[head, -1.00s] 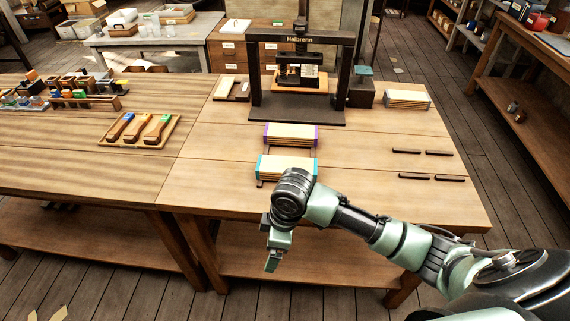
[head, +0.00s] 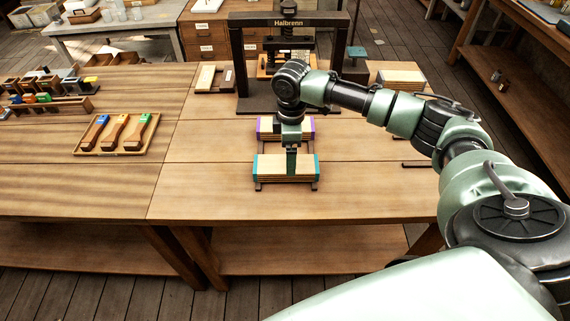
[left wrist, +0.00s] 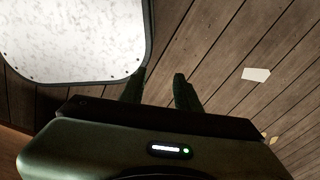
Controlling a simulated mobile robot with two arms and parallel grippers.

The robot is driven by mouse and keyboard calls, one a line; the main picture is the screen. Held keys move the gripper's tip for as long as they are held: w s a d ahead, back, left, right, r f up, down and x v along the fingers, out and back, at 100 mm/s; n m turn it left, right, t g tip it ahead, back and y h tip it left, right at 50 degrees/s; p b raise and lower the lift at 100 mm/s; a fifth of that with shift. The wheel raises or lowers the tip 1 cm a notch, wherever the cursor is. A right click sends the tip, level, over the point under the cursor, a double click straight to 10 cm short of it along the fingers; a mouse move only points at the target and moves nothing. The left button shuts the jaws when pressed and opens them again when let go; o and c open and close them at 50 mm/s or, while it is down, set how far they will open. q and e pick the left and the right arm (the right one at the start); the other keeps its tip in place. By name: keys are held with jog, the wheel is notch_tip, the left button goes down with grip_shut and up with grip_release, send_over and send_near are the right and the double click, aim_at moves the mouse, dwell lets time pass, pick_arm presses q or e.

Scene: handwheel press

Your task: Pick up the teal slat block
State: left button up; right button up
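The teal slat block (head: 270,169) is a bundle of pale slats with teal ends. It lies on dark rails near the front edge of the bench. My right gripper (head: 291,168) points down at the middle of the block, from above or just behind it. Its finger overlaps the block in the picture, so I cannot tell whether it touches it or whether the fingers are open or shut. My left gripper (left wrist: 158,82) shows only in the left wrist view, with its two fingers apart and nothing between them, above the floor.
A purple-ended slat block (head: 265,128) lies just behind the teal one, partly hidden by my right arm. The press (head: 240,65) stands behind it. Another slat stack (head: 400,78) is at the back right. A tray of brushes (head: 117,152) is at left; bench between is clear.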

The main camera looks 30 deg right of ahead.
aim_at(267, 167)
jog(key=f, duration=0.2)
jog(key=f+p, duration=0.1)
jog(key=f, duration=0.1)
jog(key=shift+w+a, duration=0.1)
jog(key=shift+a, duration=0.1)
jog(key=shift+w+f, duration=0.2)
jog(key=shift+f, duration=0.1)
jog(key=shift+s, duration=0.2)
jog(key=shift+c, duration=0.6)
jog(key=c, duration=1.5)
pick_arm(q)
jog(key=shift+s+d+r, duration=0.15)
jog(key=shift+s+r, duration=0.5)
jog(key=shift+s, duration=0.2)
pick_arm(e)
jog(key=shift+r, duration=0.15)
jog(key=shift+c, duration=0.9)
